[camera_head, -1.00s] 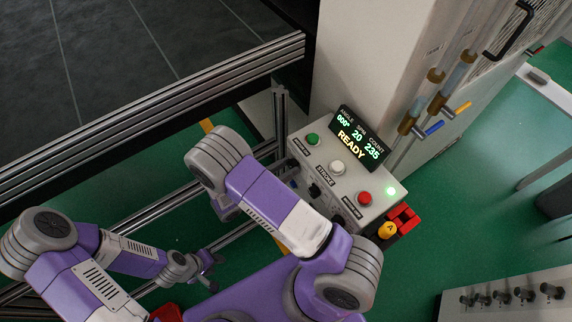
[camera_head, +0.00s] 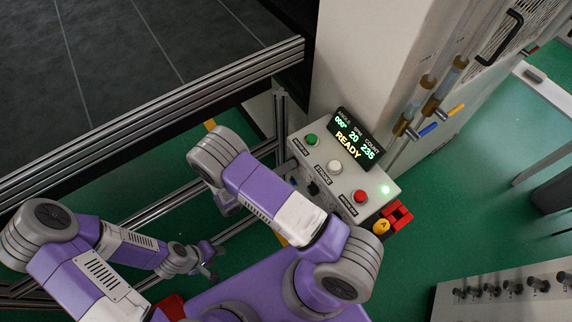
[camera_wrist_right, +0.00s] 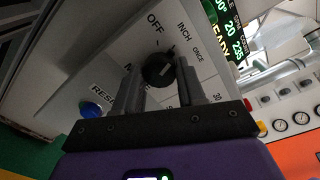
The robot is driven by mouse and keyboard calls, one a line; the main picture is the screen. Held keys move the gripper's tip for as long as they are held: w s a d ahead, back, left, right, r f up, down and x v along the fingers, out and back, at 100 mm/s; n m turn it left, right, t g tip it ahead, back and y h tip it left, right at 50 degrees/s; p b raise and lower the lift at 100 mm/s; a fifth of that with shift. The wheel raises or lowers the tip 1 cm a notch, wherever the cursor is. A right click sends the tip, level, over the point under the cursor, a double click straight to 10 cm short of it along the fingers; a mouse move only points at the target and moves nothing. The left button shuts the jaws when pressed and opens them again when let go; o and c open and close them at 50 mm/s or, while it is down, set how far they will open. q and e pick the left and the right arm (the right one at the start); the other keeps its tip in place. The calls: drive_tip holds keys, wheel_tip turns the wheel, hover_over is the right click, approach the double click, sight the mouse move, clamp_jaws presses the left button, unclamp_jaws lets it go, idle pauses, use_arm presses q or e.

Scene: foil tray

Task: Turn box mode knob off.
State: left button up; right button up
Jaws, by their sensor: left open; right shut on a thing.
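The black mode knob (camera_wrist_right: 157,69) is on the front of the control box (camera_head: 325,150), with OFF, INCH and ONCE printed around it. In the right wrist view my right gripper (camera_wrist_right: 159,79) has one finger on each side of the knob and is shut on it. The knob's pale pointer line slants up to the right; I cannot tell exactly which label it meets. The box display (camera_head: 355,138) reads READY. My left gripper (camera_head: 208,262) is open and empty, low and away from the box.
A blue reset button (camera_wrist_right: 91,110) is left of the knob. Green (camera_head: 312,139), white (camera_head: 334,167) and red (camera_head: 360,196) buttons top the box. A metal rail frame (camera_head: 150,108) stands at left. A grey panel with several knobs (camera_head: 505,290) is at lower right.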

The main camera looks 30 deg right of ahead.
drive_tip(key=shift+n+p, duration=0.65)
drive_tip(key=shift+n, duration=3.45)
drive_tip(key=o, duration=1.1)
drive_tip(key=shift+c, duration=0.2)
drive_tip(key=a, duration=0.7)
drive_tip(key=shift+s+a+b, duration=0.25)
drive_tip(key=shift+a+b, duration=0.05)
drive_tip(key=shift+b, duration=0.15)
